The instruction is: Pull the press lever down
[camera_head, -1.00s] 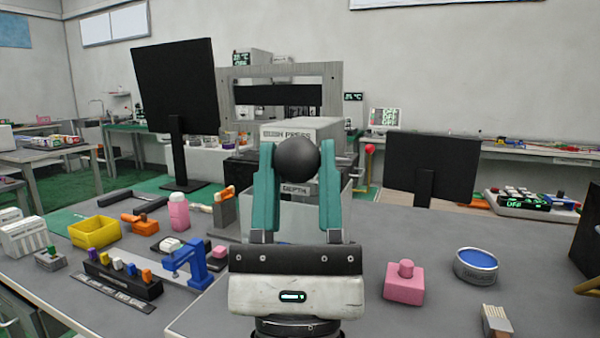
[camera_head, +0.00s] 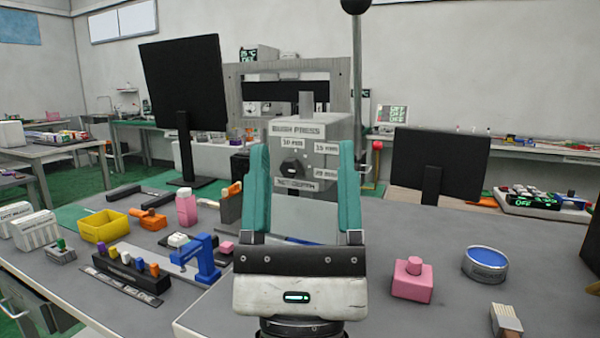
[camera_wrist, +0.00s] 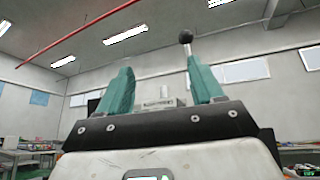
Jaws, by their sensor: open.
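The press lever is a grey rod (camera_head: 357,75) with a black ball knob (camera_head: 355,5). It stands nearly upright at the right side of the grey press (camera_head: 298,131), and the knob is at the top edge of the head view. In the wrist view, the knob (camera_wrist: 186,36) shows above the right finger, which hides the lower rod. My gripper (camera_head: 303,148) is open and empty in front of the press, well below the knob. Its teal fingers stand apart and point upward, with the press face visible between them.
Dark monitors stand left (camera_head: 185,85) and right (camera_head: 436,165) of the press. A pink block (camera_head: 413,282) and a blue-topped tin (camera_head: 485,263) lie on the right of the table. A blue clamp (camera_head: 197,258) and yellow bin (camera_head: 103,229) are on the left.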

